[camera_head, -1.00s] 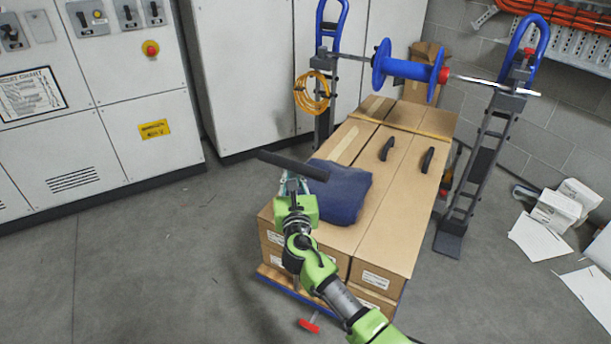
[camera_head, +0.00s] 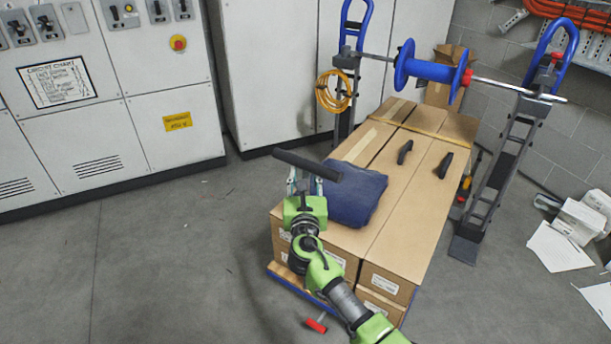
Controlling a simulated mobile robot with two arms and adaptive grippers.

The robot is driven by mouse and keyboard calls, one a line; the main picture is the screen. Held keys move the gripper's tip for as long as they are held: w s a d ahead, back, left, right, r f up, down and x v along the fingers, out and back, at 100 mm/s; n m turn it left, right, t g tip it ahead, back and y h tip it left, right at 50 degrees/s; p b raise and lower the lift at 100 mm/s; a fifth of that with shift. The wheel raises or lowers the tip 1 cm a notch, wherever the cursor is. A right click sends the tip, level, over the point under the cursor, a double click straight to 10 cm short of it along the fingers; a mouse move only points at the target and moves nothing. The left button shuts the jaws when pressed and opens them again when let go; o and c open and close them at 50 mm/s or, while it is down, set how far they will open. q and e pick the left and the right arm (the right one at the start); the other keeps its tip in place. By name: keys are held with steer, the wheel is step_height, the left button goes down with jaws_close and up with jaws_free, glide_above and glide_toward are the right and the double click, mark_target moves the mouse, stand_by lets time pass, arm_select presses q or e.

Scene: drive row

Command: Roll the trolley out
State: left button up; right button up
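The trolley (camera_head: 289,288) is a low cart loaded with long brown cardboard boxes (camera_head: 414,211). A dark push bar (camera_head: 307,165) stands above its near left end, in front of a folded dark blue cloth (camera_head: 357,196) on the boxes. My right gripper (camera_head: 304,183) is at the bar, just below its middle in the picture. The bar hides the fingertips, so I cannot tell whether they are closed on it. A red pedal (camera_head: 316,325) shows at the trolley's near end on the floor. My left gripper is not in view.
A blue reel (camera_head: 432,70) on a rod spans two grey stands, the right one (camera_head: 497,170) close beside the load. White cabinets (camera_head: 100,110) line the left and back. Papers (camera_head: 557,248) and white boxes (camera_head: 582,218) lie at right. Floor (camera_head: 165,270) on the left is clear.

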steer(key=shift+d, duration=0.1)
steer(key=s+a, duration=0.1)
steer(key=s, duration=1.1)
